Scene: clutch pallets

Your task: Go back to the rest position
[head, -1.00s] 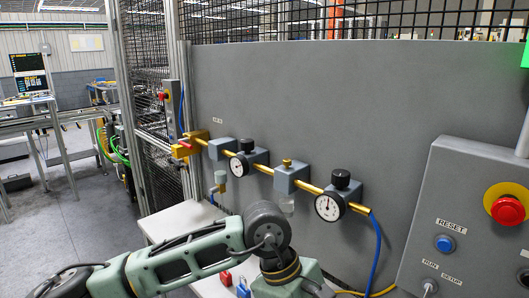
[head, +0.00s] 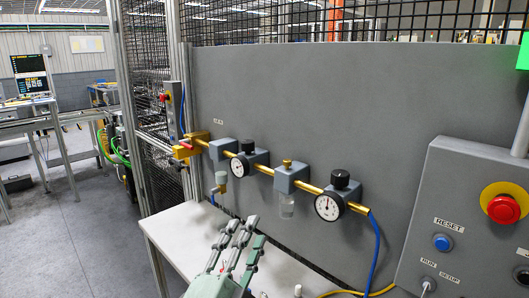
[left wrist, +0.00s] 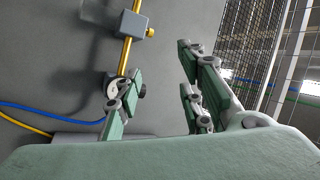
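My left gripper (head: 245,232) rises from the bottom of the head view, over the white table (head: 178,222), with its grey-green fingers pointing up toward the grey panel. In the left wrist view the gripper (left wrist: 158,78) has its fingers spread apart with nothing between them. Behind them lie the brass pipe (left wrist: 128,55) and a round gauge. My right gripper is not in view.
The grey panel (head: 300,100) carries a brass air line with a left gauge (head: 237,168), a right gauge (head: 328,207) and a yellow valve (head: 185,150). A control box (head: 470,215) with a red button stands at right. Open floor (head: 95,220) lies at left.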

